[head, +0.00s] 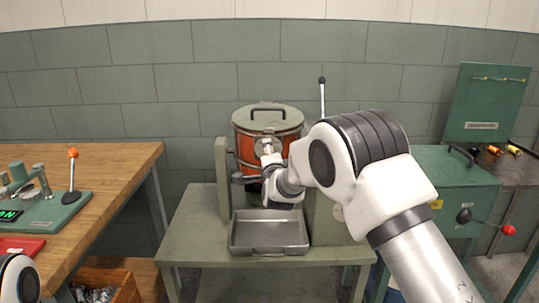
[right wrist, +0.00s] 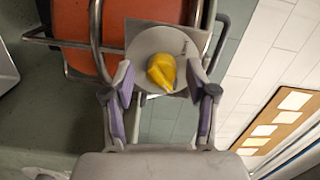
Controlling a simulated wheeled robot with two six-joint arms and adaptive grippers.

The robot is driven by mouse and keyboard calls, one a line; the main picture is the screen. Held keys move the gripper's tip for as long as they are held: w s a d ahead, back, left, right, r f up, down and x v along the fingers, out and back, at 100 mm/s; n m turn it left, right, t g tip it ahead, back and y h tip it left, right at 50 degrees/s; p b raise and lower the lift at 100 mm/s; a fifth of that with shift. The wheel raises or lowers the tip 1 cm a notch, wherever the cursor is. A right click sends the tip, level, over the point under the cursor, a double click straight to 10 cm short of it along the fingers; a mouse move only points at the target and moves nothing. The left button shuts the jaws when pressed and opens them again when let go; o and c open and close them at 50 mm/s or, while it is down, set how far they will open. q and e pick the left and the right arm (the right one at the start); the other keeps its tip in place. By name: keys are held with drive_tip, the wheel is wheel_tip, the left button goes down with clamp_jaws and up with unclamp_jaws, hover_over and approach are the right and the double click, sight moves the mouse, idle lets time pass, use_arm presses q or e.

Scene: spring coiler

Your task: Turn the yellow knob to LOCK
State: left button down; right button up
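The yellow knob (right wrist: 162,72) sits on a round grey plate (right wrist: 150,45) in the right wrist view. My right gripper (right wrist: 160,78) is open, with one purple-padded finger on each side of the knob and a visible gap to each. I cannot tell how deep the fingertips reach. No LOCK marking is readable. In the head view my right gripper (head: 269,152) is in front of the orange drum (head: 243,147), and it hides the knob there. My left gripper is out of view; only a piece of my left arm shows at the lower left.
A metal tray (head: 268,250) lies on the green stand below the drum. A green machine (head: 455,180) with a red-ended handle (head: 490,222) stands at right. Metal bars (right wrist: 96,35) run beside the plate.

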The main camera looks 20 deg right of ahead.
drive_tip(key=s+a, duration=0.2)
drive_tip(key=s, duration=0.9)
drive_tip(key=shift+s, duration=0.4)
drive_tip(key=shift+a+f, duration=0.1)
